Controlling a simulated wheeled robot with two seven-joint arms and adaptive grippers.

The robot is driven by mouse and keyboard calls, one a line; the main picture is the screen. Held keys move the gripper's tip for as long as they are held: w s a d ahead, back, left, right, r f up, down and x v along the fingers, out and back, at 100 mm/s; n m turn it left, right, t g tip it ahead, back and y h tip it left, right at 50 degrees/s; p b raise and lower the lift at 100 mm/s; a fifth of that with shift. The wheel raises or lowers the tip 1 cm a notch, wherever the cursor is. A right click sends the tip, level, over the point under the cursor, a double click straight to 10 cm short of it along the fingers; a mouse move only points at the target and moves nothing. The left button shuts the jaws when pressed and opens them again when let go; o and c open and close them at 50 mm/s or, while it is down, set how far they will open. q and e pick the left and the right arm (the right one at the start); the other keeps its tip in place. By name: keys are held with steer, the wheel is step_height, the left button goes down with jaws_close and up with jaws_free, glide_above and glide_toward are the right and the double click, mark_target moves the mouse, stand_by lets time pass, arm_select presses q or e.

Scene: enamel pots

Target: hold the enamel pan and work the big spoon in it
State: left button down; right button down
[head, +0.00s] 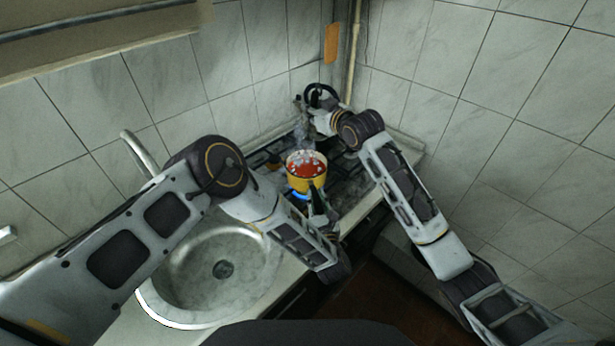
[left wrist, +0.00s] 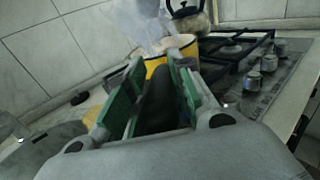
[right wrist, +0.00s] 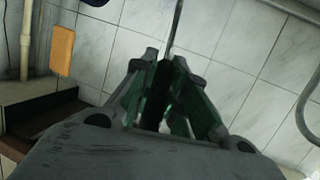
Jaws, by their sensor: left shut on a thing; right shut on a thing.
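The yellow enamel pan (head: 306,182) stands on the stove, with red contents and pale pieces inside. Its yellow wall (left wrist: 182,55) also shows in the left wrist view. My left gripper (left wrist: 160,90) is shut on the pan's dark handle (left wrist: 158,100), on the near side of the pan. My right gripper (right wrist: 165,85) is shut on the big spoon (right wrist: 175,28), whose thin handle rises between its fingers. The right arm reaches in behind and above the pan. The spoon's bowl end is not clearly visible; pale steam blurs the space above the pan.
Stove knobs (left wrist: 268,63) line the front. A round sink (head: 180,285) and a curved tap (head: 138,150) are at left. Tiled walls close off the corner.

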arm_select(q)
steer(key=c, duration=1.2)
jaws_free()
steer(key=shift+o, duration=0.2)
steer(key=s+d, duration=0.2)
steer(key=s, duration=0.9)
steer(key=shift+s, duration=0.4)
steer(key=shift+r, duration=0.1)
steer(key=shift+r, duration=2.95)
steer(key=shift+f, duration=0.1)
